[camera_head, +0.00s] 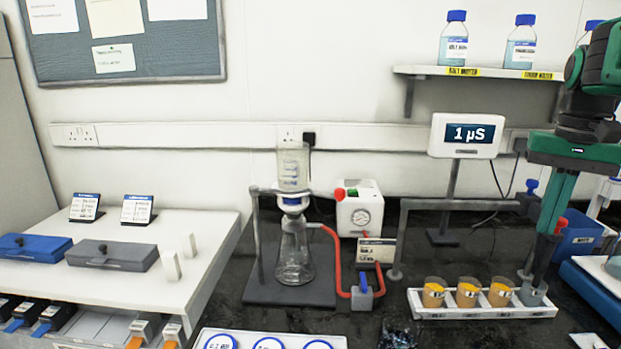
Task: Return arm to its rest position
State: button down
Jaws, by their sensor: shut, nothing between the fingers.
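My gripper (541,258) hangs at the right side of the view from my green and black arm. It is shut and empty. Its long green fingers slant down to just above a grey-filled cup (532,293) at the right end of a white rack (450,312). I cannot tell whether the tips touch the cup. The fingers hide part of a stand (440,204) with a blue knob (532,186) behind them.
A meter reading 1 µS (467,134) stands left of my arm. A shelf (480,73) with bottles is above. Several cups with orange contents sit in the rack. A flask (294,255) and pump (360,210) stand mid-bench. A blue bin (578,240) is close at right.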

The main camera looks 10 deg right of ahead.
jog(key=shift+n, duration=0.8)
jog(key=s+a+f, duration=0.3)
jog(key=f, duration=0.3)
jog(key=s+a+f, duration=0.4)
jog(key=f, duration=0.2)
jog(key=s+a+f, duration=0.3)
jog(key=s+f, duration=0.1)
jog(key=f, duration=0.2)
jog(key=shift+s+a, duration=0.25)
jog(key=shift+a, duration=0.05)
jog(key=shift+w+f, duration=0.3)
jog(key=shift+w, duration=0.45)
jog(key=shift+s+r, duration=0.1)
jog(key=c, duration=2.4)
grip_release()
jog(key=shift+c, duration=0.2)
